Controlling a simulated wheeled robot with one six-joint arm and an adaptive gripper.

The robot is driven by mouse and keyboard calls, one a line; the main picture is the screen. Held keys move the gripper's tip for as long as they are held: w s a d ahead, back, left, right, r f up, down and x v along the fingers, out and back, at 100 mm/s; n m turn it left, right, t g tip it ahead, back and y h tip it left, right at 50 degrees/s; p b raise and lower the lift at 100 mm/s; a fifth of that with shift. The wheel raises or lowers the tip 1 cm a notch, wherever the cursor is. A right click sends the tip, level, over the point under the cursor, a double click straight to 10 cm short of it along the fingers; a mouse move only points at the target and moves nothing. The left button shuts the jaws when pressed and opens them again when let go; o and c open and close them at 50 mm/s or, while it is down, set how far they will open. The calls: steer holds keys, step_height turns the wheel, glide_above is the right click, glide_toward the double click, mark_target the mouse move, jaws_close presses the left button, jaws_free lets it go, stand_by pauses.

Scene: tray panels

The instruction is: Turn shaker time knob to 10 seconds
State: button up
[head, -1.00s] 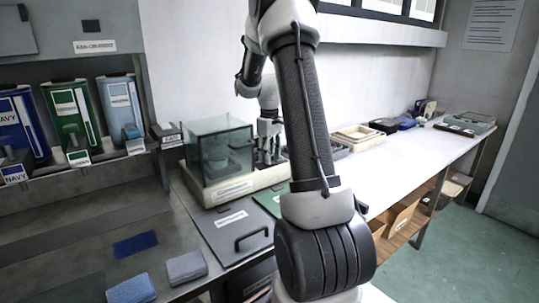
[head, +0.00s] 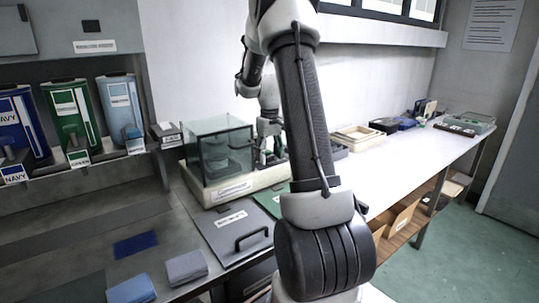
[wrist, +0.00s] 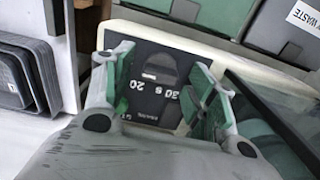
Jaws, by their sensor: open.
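The shaker (head: 233,187) has a cream base and a clear greenish box, left of my arm in the head view. Its dark control panel (wrist: 146,103) shows in the wrist view with white marks reading 20 and 30 s, upside down. The dark time knob (wrist: 160,66) with a pale patch lies at the panel's far part. My gripper (wrist: 166,62) is open, its green-padded fingers on either side of the knob, with no visible contact. In the head view my gripper (head: 266,150) is at the shaker's right end. The 10 mark and exact knob setting cannot be read.
The clear box wall (wrist: 270,125) stands close right of my gripper in the wrist view. Stacked grey trays (wrist: 30,75) lie to the left. The white bench (head: 395,165) has clear room rightward.

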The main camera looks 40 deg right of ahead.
mark_target(270, 156)
step_height(270, 156, up, 12)
stand_by(0.5)
stand_by(0.4)
